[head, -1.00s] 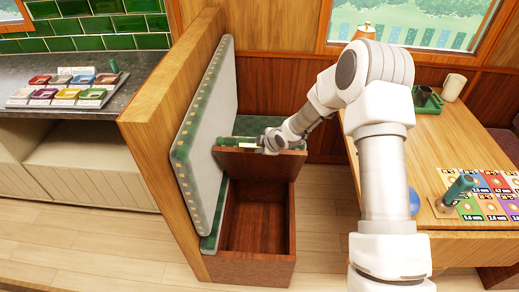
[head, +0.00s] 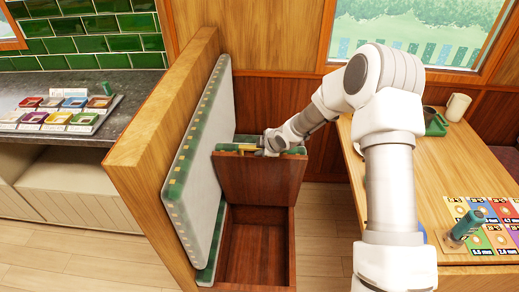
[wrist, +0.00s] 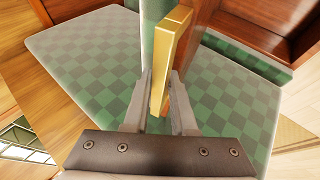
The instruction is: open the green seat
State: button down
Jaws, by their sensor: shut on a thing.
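The green seat's lid (head: 258,182) stands raised, close to upright, with its wooden underside facing the head camera and green upholstery along its top edge. Below it the wooden seat box (head: 292,250) is open, and its inside looks empty. My gripper (head: 266,146) is at the lid's top edge. In the wrist view my gripper (wrist: 161,92) has its fingers on either side of a brass handle (wrist: 172,50) and is shut on it. Green checkered upholstery (wrist: 90,65) shows on both sides of the handle. The lid's hinge is hidden.
A padded seat back (head: 200,150) and wooden partition (head: 150,130) stand close left of the lid. A wooden table (head: 420,185) with a green tray (head: 435,124), a mug (head: 457,107) and coloured cards is at right. Bare floor lies between box and table.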

jog(key=shift+r, duration=0.1)
jog(key=c, duration=0.8)
grip_release()
jog(key=p+v, duration=0.3)
jog(key=v, duration=1.4)
jog(key=shift+s, duration=0.15)
jog(key=shift+d+r, duration=0.1)
